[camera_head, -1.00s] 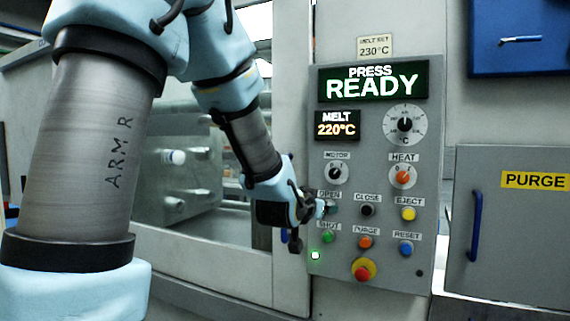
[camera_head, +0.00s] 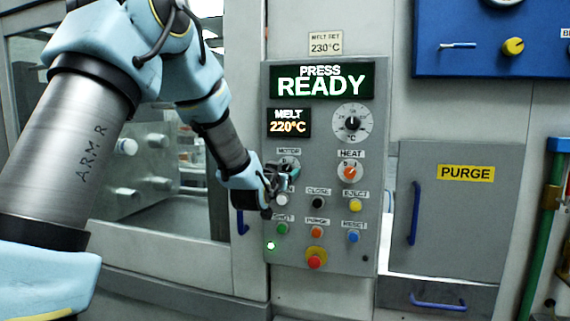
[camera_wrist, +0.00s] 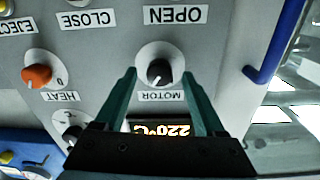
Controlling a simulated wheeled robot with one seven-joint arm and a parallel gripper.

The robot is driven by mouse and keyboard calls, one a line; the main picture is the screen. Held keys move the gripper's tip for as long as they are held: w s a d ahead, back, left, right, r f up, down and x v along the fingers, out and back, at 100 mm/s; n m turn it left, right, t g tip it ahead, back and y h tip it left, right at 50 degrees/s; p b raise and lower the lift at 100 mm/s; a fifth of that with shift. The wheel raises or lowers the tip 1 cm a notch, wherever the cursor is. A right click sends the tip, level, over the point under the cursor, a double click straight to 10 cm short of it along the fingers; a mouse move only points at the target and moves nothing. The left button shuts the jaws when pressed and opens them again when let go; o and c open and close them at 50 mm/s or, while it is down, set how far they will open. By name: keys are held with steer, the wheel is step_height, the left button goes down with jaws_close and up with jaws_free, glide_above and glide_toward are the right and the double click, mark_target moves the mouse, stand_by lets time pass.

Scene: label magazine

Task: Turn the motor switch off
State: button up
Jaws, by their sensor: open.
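The motor switch (camera_head: 291,160) is a dark round knob on a pale dial, under the MOTOR label on the grey control panel (camera_head: 375,90). My gripper (camera_head: 281,178) is in front of it in the head view and hides its lower left part. In the wrist view the picture is upside down and the motor switch (camera_wrist: 159,72) shows between my two green fingers. My gripper (camera_wrist: 160,80) is open, one finger on each side of the knob, with a gap showing on both sides. I cannot tell the depth or whether a finger touches the panel.
The OPEN button (camera_head: 282,200) sits just below my gripper. The orange HEAT knob (camera_head: 350,172) is to the right. A red stop button (camera_head: 315,260) is lower down. A blue door handle (camera_wrist: 275,45) stands beside the panel.

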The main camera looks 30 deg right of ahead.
steer(key=shift+w+d, duration=0.4)
steer(key=shift+d, duration=0.05)
jaws_close()
stand_by(0.4)
